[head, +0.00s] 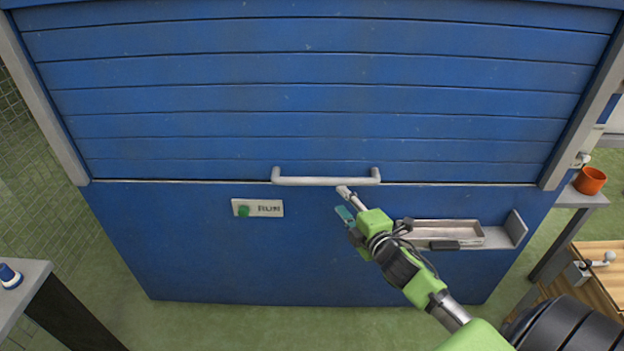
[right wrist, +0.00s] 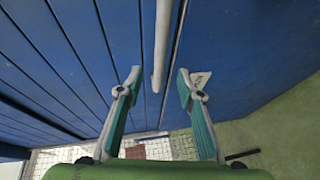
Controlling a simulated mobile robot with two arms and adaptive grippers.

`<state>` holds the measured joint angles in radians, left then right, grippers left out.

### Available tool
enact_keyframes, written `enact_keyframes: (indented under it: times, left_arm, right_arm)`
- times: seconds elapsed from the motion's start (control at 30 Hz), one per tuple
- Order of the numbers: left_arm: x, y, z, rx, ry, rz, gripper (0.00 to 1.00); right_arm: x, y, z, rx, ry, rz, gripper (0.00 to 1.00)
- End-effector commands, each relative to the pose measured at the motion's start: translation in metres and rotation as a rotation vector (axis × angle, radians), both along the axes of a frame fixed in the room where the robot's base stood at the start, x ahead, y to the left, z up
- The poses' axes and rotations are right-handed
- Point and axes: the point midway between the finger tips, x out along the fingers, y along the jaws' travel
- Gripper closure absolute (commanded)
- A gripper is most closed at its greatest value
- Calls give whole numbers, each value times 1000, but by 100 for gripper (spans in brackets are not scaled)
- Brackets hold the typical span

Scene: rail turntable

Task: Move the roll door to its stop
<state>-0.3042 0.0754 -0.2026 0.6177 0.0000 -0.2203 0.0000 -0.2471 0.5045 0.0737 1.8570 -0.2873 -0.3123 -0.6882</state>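The blue slatted roll door (head: 300,97) fills the upper part of the head view. Its bottom edge lies along the top of a blue lower panel (head: 250,270). A pale bar handle (head: 315,181) is fixed at the door's bottom edge; it also shows in the right wrist view (right wrist: 161,45). My right gripper (head: 344,203) is at the right half of the handle. In the right wrist view its fingers (right wrist: 158,84) are open, with the handle's near end between or just beyond the tips; contact cannot be told. My left gripper is not in view.
A label plate with a green button (head: 243,210) is on the panel at left. A shelf with a metal tray (head: 447,233) juts out at right. An orange cup (head: 590,180) stands on a side table. Grey guide rails (head: 40,95) flank the door.

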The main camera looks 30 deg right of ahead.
Motion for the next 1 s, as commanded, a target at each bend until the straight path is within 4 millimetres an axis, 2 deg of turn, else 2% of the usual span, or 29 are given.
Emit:
enact_keyframes:
  times: [0.2, 0.6, 0.8, 1.0]
  left_arm:
    - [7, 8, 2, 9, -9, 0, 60]
    - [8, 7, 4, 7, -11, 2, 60]
    - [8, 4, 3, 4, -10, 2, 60]
    - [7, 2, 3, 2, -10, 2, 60]
  right_arm:
    - [32, -5, -5, 3, -1, -2, 66]
    - [98, -15, -18, 5, 0, -2, 66]
    - [119, -18, -23, 5, 1, -2, 66]
    - [127, -19, -24, 4, 0, -1, 66]
